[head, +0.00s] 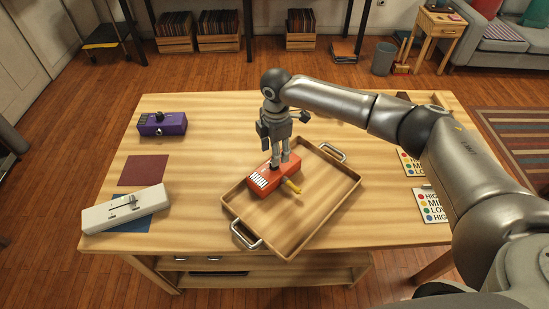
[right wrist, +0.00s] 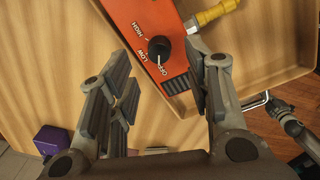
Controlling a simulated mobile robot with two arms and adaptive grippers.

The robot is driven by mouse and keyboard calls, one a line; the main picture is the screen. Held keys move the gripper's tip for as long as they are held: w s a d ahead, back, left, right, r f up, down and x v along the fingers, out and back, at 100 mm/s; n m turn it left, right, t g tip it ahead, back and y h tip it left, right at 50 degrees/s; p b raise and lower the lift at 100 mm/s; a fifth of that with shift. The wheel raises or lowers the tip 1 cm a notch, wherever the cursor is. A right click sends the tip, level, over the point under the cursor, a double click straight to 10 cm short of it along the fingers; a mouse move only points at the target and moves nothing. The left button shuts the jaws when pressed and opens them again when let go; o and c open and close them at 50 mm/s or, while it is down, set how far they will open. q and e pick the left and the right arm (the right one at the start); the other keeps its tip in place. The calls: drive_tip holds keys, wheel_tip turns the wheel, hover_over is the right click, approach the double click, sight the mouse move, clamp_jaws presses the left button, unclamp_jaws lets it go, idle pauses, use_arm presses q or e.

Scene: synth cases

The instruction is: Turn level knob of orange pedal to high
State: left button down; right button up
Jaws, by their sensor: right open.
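The orange pedal (head: 264,180) lies in a wooden tray (head: 254,217). In the right wrist view the orange pedal (right wrist: 175,68) shows a round black level knob (right wrist: 159,48) with labels HIGH, LOW and OFF around it. A pale mark on the knob seems to face the OFF side, but it is small. My right gripper (head: 280,163) points down over the pedal. In the right wrist view its fingers (right wrist: 160,85) are spread, with the knob beyond the gap between them and nothing gripped. Whether a finger touches the pedal is unclear. My left gripper is not in view.
A yellow plug (head: 291,186) sticks out of the pedal's side. The tray has raised walls and metal handles. A purple pedal (head: 162,124) and a white pedal (head: 122,210) stand on the left of the table. Label cards (head: 430,205) lie at the right.

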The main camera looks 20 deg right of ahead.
wheel_tip(320, 180, down, 4)
drive_tip(key=shift+w+f, duration=0.1)
drive_tip(key=shift+f, duration=0.45)
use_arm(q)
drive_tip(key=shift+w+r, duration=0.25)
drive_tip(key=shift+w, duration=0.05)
use_arm(e)
clamp_jaws()
use_arm(q)
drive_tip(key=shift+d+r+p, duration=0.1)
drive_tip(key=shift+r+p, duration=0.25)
drive_tip(key=shift+p, duration=0.2)
use_arm(e)
drive_tip(key=shift+r+m, duration=0.1)
drive_tip(key=shift+m, duration=0.2)
